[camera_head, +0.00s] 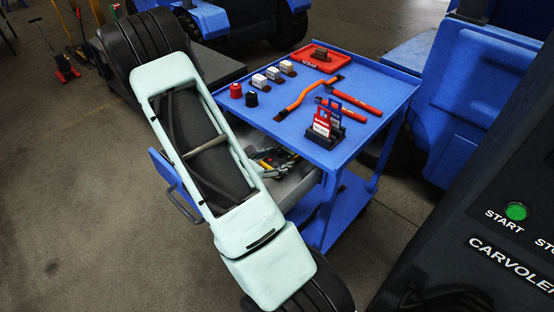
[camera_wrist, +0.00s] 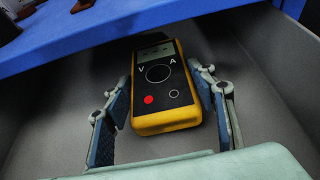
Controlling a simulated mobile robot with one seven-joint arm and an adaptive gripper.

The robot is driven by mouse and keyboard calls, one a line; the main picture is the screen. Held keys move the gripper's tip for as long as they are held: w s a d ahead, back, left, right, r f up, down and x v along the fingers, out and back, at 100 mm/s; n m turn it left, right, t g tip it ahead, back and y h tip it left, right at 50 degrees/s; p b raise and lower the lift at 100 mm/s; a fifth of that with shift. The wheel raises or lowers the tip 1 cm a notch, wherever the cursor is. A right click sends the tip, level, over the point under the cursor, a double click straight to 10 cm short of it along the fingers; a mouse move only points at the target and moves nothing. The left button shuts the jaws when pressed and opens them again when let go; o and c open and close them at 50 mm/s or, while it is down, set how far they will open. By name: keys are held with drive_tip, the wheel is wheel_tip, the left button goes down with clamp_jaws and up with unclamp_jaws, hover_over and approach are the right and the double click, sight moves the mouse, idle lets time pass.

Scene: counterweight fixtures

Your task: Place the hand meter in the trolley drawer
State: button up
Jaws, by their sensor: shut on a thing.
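The hand meter (camera_wrist: 163,85) is yellow with a black face, a grey display, a round dial and a red button. In the wrist view it lies between the two fingers of my gripper (camera_wrist: 165,115), which is shut on it. It is inside the open grey drawer (camera_wrist: 265,95), over the drawer floor; I cannot tell whether it touches the floor. In the head view the trolley drawer (camera_head: 297,187) is pulled out below the blue top, partly hidden by my arm.
The trolley top (camera_head: 368,82) holds a red tray (camera_head: 312,62), red and black weights, small blocks, an orange-handled tool and a card rack (camera_head: 322,130). Yellow and black items (camera_head: 280,158) show in the drawer. A dark machine with a green START button (camera_head: 516,212) stands at right.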

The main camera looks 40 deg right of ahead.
drive_tip(key=shift+f, duration=0.2)
drive_tip(key=o, duration=1.4)
drive_tip(key=shift+r, duration=0.1)
drive_tip(key=shift+a+r, duration=0.25)
drive_tip(key=shift+r, duration=0.05)
drive_tip(key=p+v, duration=0.1)
drive_tip(key=v, duration=0.6)
